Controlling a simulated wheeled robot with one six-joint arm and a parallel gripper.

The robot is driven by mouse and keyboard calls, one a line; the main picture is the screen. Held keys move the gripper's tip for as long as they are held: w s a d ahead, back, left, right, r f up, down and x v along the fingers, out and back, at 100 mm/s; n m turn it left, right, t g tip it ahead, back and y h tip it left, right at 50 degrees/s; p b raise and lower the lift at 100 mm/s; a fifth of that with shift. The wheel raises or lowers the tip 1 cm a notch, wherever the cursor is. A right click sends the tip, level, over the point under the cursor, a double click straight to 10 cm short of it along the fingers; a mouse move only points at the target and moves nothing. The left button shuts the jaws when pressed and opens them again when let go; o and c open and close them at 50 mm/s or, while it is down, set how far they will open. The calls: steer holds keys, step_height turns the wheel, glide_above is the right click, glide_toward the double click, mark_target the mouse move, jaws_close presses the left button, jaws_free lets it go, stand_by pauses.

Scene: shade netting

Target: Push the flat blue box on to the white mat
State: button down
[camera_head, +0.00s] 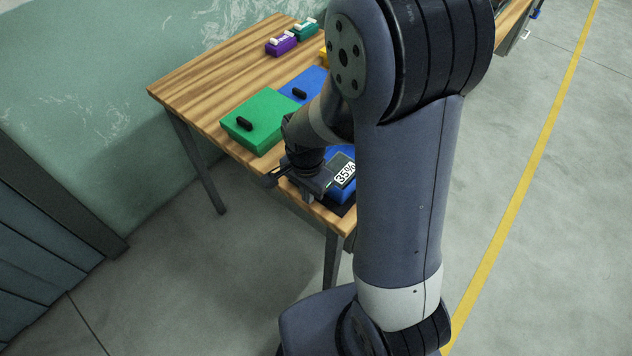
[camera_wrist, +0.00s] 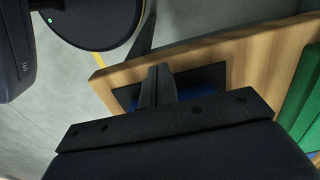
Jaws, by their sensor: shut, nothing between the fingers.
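A flat blue box (camera_head: 340,194) lies at the near end of the wooden table, partly hidden behind my arm and gripper. A dark panel reading "35%" shows over it; I cannot tell whether it belongs to the box. In the wrist view, a strip of blue (camera_wrist: 205,84) shows beside and behind my fingers. My gripper (camera_head: 308,198) is shut and empty, low at the box's left side; its fingers also show in the wrist view (camera_wrist: 158,78). I cannot tell whether they touch the box. I see no white mat in either view.
A dark flat surface (camera_head: 347,210) shows under the blue box near the table edge. A green box (camera_head: 258,122) with a black handle and another blue box (camera_head: 305,84) lie farther along the table. Purple (camera_head: 281,45) and teal (camera_head: 304,31) boxes stand at the far end.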

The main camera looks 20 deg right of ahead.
steer(key=shift+w+d+r+p, duration=0.1)
steer(key=shift+w+d+p, duration=0.05)
steer(key=shift+w+d, duration=0.4)
steer(key=shift+w+d+p, duration=0.15)
steer(key=shift+w+d, duration=0.2)
steer(key=shift+d, duration=0.4)
steer(key=w+d, duration=0.4)
steer(key=d, duration=0.2)
steer(key=w+d, duration=0.5)
steer(key=d, duration=0.1)
steer(key=w+d+b, duration=0.1)
steer(key=w+d, duration=0.3)
steer(key=d, duration=0.3)
steer(key=shift+w, duration=0.4)
steer(key=shift+s+a, duration=0.1)
